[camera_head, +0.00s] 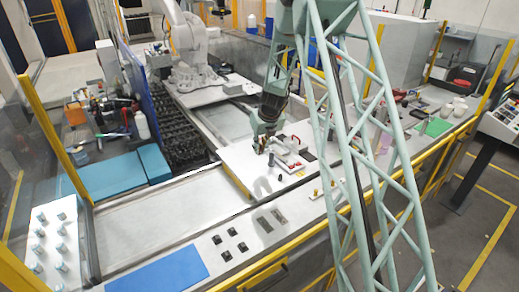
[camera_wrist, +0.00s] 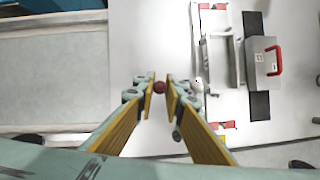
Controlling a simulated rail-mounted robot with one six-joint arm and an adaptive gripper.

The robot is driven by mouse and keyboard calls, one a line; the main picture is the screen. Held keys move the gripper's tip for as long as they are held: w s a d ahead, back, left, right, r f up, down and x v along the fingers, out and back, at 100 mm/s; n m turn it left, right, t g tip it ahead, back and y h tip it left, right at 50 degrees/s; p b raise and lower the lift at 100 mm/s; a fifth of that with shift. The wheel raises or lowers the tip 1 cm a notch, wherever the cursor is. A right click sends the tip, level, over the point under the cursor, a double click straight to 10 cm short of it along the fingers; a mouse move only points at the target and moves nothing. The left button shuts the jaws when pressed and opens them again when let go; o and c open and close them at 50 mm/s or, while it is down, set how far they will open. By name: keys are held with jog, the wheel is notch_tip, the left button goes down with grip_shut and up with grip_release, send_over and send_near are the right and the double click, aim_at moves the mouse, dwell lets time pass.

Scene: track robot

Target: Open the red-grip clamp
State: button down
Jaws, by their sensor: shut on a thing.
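The clamp's red grip (camera_wrist: 159,87) shows as a small dark red ball between the fingertips of my gripper (camera_wrist: 158,90) in the wrist view. The fingers are closed in on it from both sides. The rest of the clamp is largely hidden behind the right finger, so its lever angle cannot be told. In the head view my gripper (camera_head: 264,149) is low over the white plate, at the left side of the fixture with red parts, and the grip itself is too small to make out there.
In the wrist view, a metal bracket (camera_wrist: 216,58) and a grey block with a red handle (camera_wrist: 275,60) stand to the right, with red-and-white pieces (camera_wrist: 222,125) nearby. The white plate (camera_wrist: 150,40) is clear above the fingers. A blue mat (camera_head: 160,272) lies at the front.

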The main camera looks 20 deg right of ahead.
jog(key=c, duration=2.7)
grip_release()
jog(key=shift+r, duration=0.2)
jog(key=v, duration=1.1)
jog(key=shift+s+r, duration=0.25)
jog(key=shift+r, duration=0.05)
jog(key=shift+a, duration=0.1)
